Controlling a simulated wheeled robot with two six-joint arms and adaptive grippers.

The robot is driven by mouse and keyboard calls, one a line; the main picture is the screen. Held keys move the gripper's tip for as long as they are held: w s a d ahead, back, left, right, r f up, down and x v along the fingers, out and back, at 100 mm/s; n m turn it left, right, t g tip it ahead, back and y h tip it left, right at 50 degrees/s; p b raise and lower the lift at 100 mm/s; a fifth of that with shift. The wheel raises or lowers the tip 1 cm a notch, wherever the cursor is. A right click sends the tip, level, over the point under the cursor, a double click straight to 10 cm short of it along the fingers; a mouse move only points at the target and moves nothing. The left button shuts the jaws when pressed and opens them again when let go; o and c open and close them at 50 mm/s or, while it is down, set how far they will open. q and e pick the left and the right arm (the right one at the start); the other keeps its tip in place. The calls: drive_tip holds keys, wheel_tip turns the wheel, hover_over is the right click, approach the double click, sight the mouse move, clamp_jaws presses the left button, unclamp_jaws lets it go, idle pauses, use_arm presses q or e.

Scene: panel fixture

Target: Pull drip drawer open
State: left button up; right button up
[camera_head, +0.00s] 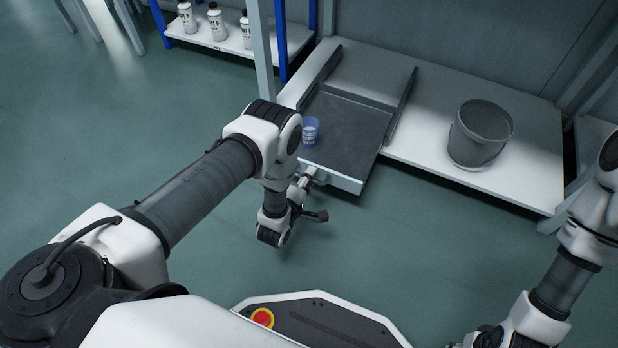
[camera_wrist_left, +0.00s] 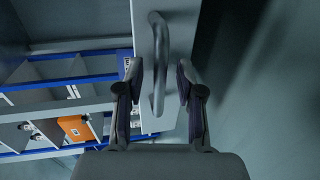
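The drip drawer (camera_head: 345,135) is a dark grey tray with a pale front between two rails on a low white shelf. Its front part sticks out past the shelf's front edge. My left gripper (camera_head: 310,176) is at the left part of the drawer front in the head view. In the left wrist view, the drawer's grey bar handle (camera_wrist_left: 158,65) stands between the two fingers of my left gripper (camera_wrist_left: 158,78). The fingers are open, with a gap on both sides of the bar. My right arm shows at the lower right; its gripper is out of the picture.
A translucent blue cup (camera_head: 310,131) shows at the drawer's left side, partly hidden by my left arm. A grey bucket (camera_head: 479,135) stands on the shelf (camera_head: 425,120) to the right. White bottles (camera_head: 216,22) stand on a blue-framed rack. The floor before the drawer is clear.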

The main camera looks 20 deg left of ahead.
use_arm(q)
drive_tip(key=v, duration=1.2)
